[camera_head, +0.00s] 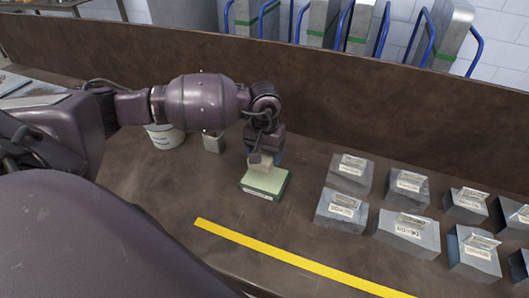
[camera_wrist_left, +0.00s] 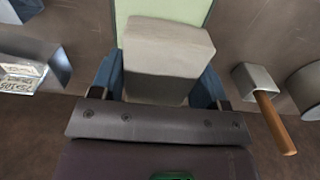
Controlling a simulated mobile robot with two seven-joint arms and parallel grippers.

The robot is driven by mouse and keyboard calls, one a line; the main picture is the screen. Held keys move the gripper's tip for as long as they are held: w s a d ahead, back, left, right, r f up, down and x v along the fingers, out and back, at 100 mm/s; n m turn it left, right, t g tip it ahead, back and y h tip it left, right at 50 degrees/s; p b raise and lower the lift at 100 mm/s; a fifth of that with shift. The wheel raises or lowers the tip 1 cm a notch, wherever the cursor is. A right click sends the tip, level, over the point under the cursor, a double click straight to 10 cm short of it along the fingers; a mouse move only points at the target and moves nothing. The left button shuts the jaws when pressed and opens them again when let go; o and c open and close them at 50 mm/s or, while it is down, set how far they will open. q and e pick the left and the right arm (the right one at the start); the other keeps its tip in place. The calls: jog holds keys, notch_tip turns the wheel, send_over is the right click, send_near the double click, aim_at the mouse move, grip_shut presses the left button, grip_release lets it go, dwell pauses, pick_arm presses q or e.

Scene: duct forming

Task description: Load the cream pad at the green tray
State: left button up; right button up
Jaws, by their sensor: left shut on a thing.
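The cream pad (camera_head: 261,164) is a small pale block between the blue fingers of my left gripper (camera_head: 265,156). In the left wrist view the fingers sit on both sides of the cream pad (camera_wrist_left: 168,48), shut on it. The green tray (camera_head: 264,184) is a shallow rectangle with a pale green top and a darker, labelled front side, on the brown bench. The pad is over the tray's far part; whether it touches the tray I cannot tell. The green tray also shows behind the pad in the left wrist view (camera_wrist_left: 160,9). My right gripper is not in view.
Several grey labelled blocks (camera_head: 351,173) stand in rows to the right. A white bucket (camera_head: 165,137) and a grey-headed tool (camera_head: 212,143) with a wooden handle (camera_wrist_left: 275,122) are left of the tray. A yellow strip (camera_head: 290,257) crosses the bench in front. A brown wall (camera_head: 330,95) rises behind.

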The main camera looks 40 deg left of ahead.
aim_at(265, 176)
pick_arm(q)
jog(key=shift+d+f, duration=0.1)
jog(key=shift+f, duration=0.4)
jog(key=shift+f+b, duration=0.75)
jog(key=shift+f, duration=1.6)
jog(key=shift+f+b, duration=0.45)
jog(key=shift+f, duration=0.15)
dwell(0.6)
